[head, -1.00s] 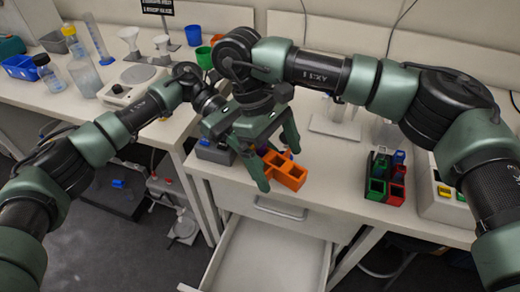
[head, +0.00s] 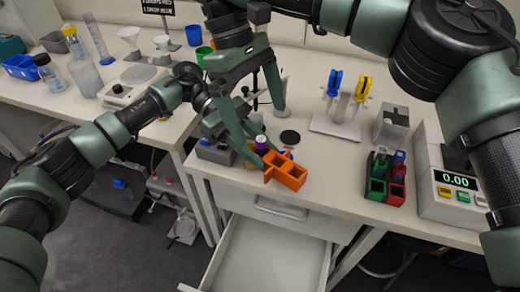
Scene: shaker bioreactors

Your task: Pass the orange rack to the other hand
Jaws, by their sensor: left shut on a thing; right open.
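The orange rack (head: 287,171) is a small block with square openings, held in the air at the front edge of the middle bench. My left gripper (head: 258,157) comes in from the left and is shut on the rack's left, rear part. My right gripper (head: 246,112) is above and behind the rack, open and empty, its fingers pointing down. It is apart from the rack and partly overlaps my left gripper in the picture, so its left finger is hard to make out.
An open drawer (head: 262,258) juts out below the rack. To the right stand a rack of coloured cells (head: 386,180), a stand with blue and yellow pipettes (head: 336,126), a grey holder (head: 391,126) and a scale (head: 450,208). A purple-topped vial (head: 261,143) is close behind the rack.

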